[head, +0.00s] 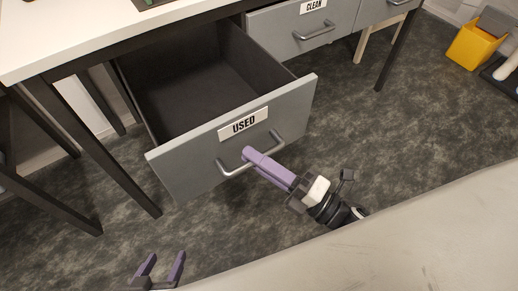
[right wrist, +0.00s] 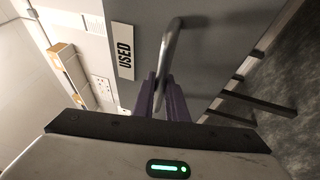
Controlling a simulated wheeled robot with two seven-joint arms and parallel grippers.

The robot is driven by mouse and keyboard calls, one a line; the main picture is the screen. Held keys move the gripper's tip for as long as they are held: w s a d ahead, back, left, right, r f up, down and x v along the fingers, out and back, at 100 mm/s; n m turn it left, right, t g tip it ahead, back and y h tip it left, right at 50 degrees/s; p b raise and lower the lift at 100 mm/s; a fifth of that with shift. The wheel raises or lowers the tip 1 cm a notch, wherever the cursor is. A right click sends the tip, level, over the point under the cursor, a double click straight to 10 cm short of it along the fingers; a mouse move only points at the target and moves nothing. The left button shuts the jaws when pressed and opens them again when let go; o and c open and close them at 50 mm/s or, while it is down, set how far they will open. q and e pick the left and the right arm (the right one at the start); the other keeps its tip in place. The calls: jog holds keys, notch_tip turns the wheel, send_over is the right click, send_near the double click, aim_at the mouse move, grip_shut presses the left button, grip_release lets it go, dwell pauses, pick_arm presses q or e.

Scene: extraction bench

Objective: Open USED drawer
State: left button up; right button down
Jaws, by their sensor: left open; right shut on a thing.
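The USED drawer (head: 180,160) is pulled well out from under the bench in the head view, and its dark inside looks empty. Its grey front carries a white USED label (head: 243,124) and a curved metal handle (head: 232,170). My right gripper (head: 250,155) is shut on that handle, near its middle. In the right wrist view the purple fingers (right wrist: 163,95) sit on both sides of the handle (right wrist: 168,55), with the USED label beside it. My left gripper (head: 163,268) is open and empty at the bottom left of the head view, apart from the drawer.
The CLEAN drawer (head: 305,28) is closed to the right of the open one. The white bench top (head: 60,40) lies above, on dark legs (head: 95,145). A yellow bin (head: 476,46) stands at the far right. The dark floor in front of the drawers is mostly clear.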

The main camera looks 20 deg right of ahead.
jog(key=c, duration=1.8)
grip_release()
jog(key=shift+o, duration=0.2)
jog(key=v, duration=1)
jog(key=shift+d, duration=0.15)
